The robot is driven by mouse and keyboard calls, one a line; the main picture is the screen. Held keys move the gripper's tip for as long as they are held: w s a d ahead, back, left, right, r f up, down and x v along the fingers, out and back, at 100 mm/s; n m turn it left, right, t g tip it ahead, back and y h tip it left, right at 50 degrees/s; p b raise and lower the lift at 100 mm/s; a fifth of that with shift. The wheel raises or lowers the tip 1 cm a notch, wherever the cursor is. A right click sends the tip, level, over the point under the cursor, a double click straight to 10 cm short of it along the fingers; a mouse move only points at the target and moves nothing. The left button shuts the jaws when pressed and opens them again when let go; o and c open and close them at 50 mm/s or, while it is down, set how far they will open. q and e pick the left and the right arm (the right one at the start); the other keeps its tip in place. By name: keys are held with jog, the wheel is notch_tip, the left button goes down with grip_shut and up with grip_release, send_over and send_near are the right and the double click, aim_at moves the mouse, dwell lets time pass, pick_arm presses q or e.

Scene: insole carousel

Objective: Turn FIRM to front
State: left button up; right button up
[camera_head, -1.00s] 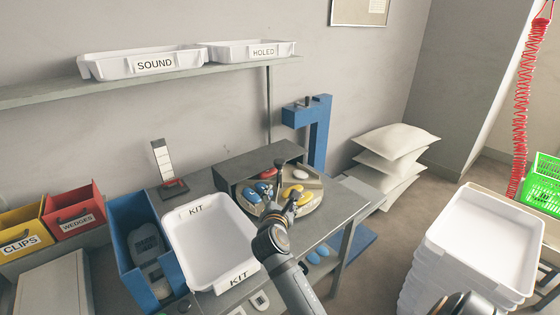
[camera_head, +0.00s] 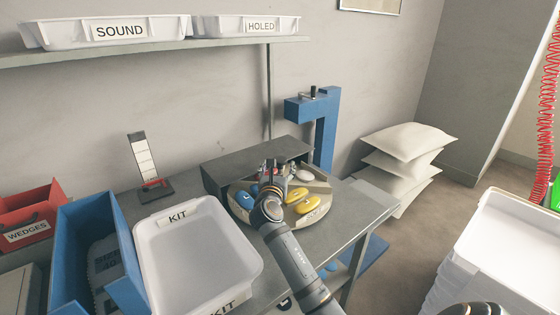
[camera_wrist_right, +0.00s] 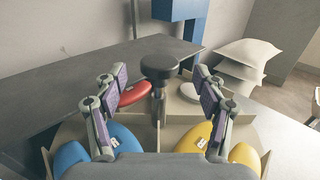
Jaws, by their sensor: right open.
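The carousel is a round beige tray (camera_head: 323,201) on the grey bench, partly under a grey cover. It holds blue insoles (camera_head: 248,196), yellow insoles (camera_head: 297,194), a white one (camera_head: 300,177) and a red one, clear in the right wrist view (camera_wrist_right: 133,94). A dark round knob (camera_wrist_right: 160,67) stands on a post at the middle. My right gripper (camera_head: 273,169) is over the carousel, open, one finger on each side of the knob and post, with gaps visible. A label shows on the front-right rim, too small to read surely; FIRM is not readable. My left gripper is not in view.
A white KIT tray (camera_head: 247,262) and a blue bin (camera_head: 131,246) stand left of the carousel. The grey cover (camera_head: 262,152) overhangs its back. A blue press-like stand (camera_head: 325,135) is behind. White trays are stacked at right.

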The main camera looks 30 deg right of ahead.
aim_at(279, 163)
jog(key=x, duration=0.4)
jog(key=shift+w+d+f, duration=0.1)
jog(key=shift+w+d, duration=0.05)
jog(key=shift+w, duration=0.05)
jog(key=shift+w+d, duration=0.15)
jog(key=shift+w, duration=0.1)
jog(key=shift+c, duration=0.7)
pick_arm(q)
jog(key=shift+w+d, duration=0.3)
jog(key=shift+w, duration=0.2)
pick_arm(e)
grip_shut()
